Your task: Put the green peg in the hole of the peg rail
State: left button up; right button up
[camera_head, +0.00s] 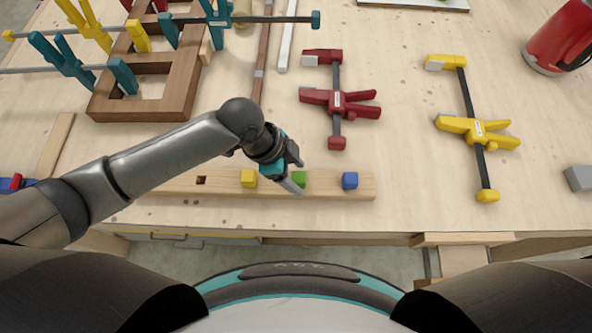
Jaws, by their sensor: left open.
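The wooden peg rail (320,190) lies along the front of the workbench. A yellow peg (248,178), the green peg (300,179) and a blue peg (350,180) show along it from left to right. A dark square hole (201,180) shows empty in the rail, left of the yellow peg. My left gripper (294,178) is open at the green peg and covers part of its left side. I cannot tell whether its fingers touch the peg, or how deep the peg sits. My right gripper is not in view.
A red clamp (338,98) lies behind the rail, and a yellow clamp (474,126) lies to the right. A clamped wooden frame (180,90) stands at the back left. A red container (562,40) is at the far right. The bench between the rail and yellow clamp is clear.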

pick_arm(q)
jog(key=p+v, duration=0.1)
jog(key=v, duration=1.1)
jog(key=shift+r, duration=0.2)
